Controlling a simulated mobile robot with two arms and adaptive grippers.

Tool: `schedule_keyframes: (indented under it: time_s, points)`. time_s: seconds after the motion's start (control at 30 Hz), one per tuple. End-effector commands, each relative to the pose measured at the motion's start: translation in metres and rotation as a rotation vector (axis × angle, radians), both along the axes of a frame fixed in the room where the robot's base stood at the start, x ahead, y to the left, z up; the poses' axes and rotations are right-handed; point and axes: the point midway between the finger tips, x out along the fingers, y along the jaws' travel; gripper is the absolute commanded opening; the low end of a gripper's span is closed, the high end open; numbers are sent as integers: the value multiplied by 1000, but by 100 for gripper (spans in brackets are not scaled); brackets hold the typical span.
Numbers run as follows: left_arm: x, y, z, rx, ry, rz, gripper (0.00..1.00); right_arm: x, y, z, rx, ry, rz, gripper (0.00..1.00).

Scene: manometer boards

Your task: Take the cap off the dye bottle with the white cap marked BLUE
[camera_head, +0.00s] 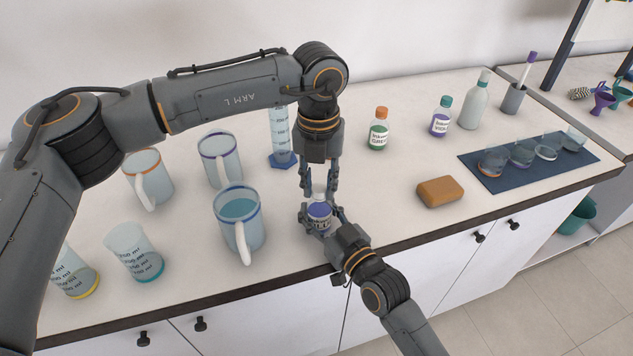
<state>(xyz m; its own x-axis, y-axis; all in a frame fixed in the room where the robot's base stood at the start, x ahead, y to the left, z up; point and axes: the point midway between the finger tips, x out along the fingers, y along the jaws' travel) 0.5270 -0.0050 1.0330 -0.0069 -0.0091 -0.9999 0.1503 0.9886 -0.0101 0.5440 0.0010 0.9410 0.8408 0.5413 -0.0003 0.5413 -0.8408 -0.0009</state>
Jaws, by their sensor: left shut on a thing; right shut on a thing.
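The dye bottle (319,213) with dark blue contents and a partly hidden label is near the counter's front edge, roughly upright. My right gripper (322,217) comes from the front and is shut on its body. My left gripper (319,189) points down from above and is shut on the small white cap (319,197) at the bottle's top. The cap is partly hidden between the fingers. I cannot tell whether it sits on the neck or is just clear of it.
A jug with blue liquid (238,215) stands close on the left, with more jugs and beakers beyond. A measuring cylinder (281,138) is behind my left gripper. A sponge (440,191), green bottle (378,132), violet bottle (441,118) and blue mat (483,184) are right.

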Motion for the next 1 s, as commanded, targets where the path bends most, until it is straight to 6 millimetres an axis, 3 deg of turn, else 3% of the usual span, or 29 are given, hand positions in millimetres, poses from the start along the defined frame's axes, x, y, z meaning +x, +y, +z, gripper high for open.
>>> schedule_keyframes:
  time_s: [0.4, 0.6, 0.77, 1.0]
  points:
    - [5, -5, -1, 0, 5, 860, 0, 0, 1, 1, -3, -3, 2, 0]
    - [9, -4, 0, -1, 2, 1188, 0, -1, 3, 1, -2, -5, 5, 0]
    - [11, -3, 1, -3, -1, 1294, 0, -2, 4, 2, -1, -6, 7, 0]
    - [12, -2, 1, -6, -1, 1303, 0, -3, 5, 2, 0, -6, 9, 0]
